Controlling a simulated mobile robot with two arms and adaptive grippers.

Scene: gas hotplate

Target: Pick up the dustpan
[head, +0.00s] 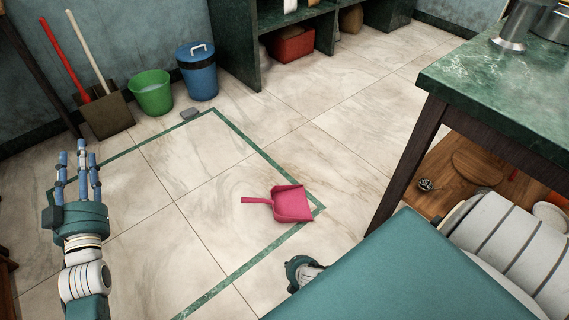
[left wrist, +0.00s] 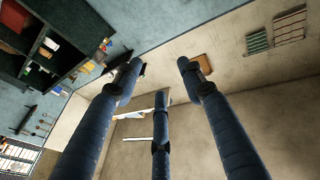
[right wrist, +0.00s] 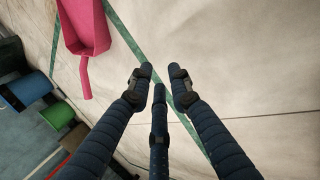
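The pink dustpan (head: 291,204) lies on the tiled floor, its handle pointing left in the head view. It also shows at the upper left of the right wrist view (right wrist: 85,27), apart from the fingers. My left gripper (head: 78,158) is raised at the left, fingers up, far from the dustpan. In the left wrist view (left wrist: 160,76) its fingers are spread and empty. My right gripper (right wrist: 160,78) is empty, with its fingertips a small gap apart. In the head view only a part of the right hand (head: 301,270) shows, below the dustpan; the rest is hidden.
A green-topped table (head: 500,90) with a wooden lower shelf stands at the right. A green bucket (head: 152,95), a blue bin (head: 198,75) and a long-handled brown dustpan (head: 105,115) stand by the back wall. A green line marks the floor. The floor around the pink dustpan is clear.

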